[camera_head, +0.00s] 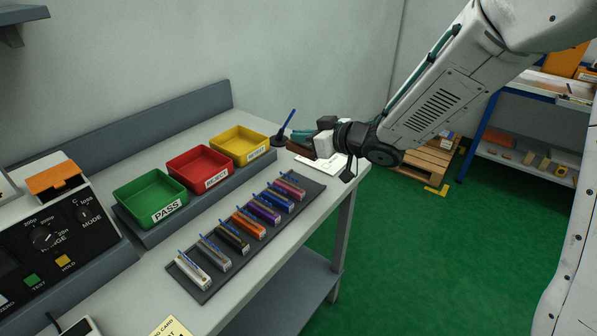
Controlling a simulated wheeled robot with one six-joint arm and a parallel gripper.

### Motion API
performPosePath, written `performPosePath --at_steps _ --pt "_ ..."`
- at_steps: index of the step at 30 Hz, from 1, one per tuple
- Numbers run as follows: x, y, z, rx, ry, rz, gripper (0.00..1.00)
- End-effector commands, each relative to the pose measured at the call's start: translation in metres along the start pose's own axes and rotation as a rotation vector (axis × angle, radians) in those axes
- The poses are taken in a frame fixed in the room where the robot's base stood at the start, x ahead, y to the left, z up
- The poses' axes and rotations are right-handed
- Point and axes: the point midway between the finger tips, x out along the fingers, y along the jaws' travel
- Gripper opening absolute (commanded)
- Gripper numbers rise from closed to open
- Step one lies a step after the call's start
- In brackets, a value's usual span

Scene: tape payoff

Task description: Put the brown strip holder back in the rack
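The rack (316,188) is a dark grey flat tray along the front edge of the bench. Several strip holders stand in it in a row: white, grey, black, orange, purple, blue and pink. A dark brown piece (298,149), which looks like the brown strip holder, shows at my gripper's end beyond the rack's far end. My gripper (303,137), with teal fingers, reaches in from the right over the far end of the bench. The gripper body partly hides the brown piece, and I cannot tell whether the fingers close on it.
Green (150,190), red (200,166) and yellow (239,145) bins stand on a raised shelf behind the rack. A blue pen (289,118) stands in a dark holder near my gripper. A tester (55,235) fills the left. White paper (318,166) lies beneath my gripper.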

Motion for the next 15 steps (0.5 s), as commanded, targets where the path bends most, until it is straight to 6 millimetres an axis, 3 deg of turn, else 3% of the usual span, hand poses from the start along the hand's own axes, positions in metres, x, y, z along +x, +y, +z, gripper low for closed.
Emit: performPosePath --at_steps 10,15 --pt "0.02 -0.009 0.045 -0.001 -0.003 -0.014 0.0" --pt "0.025 -0.01 0.057 -0.004 -0.001 -0.016 0.0"
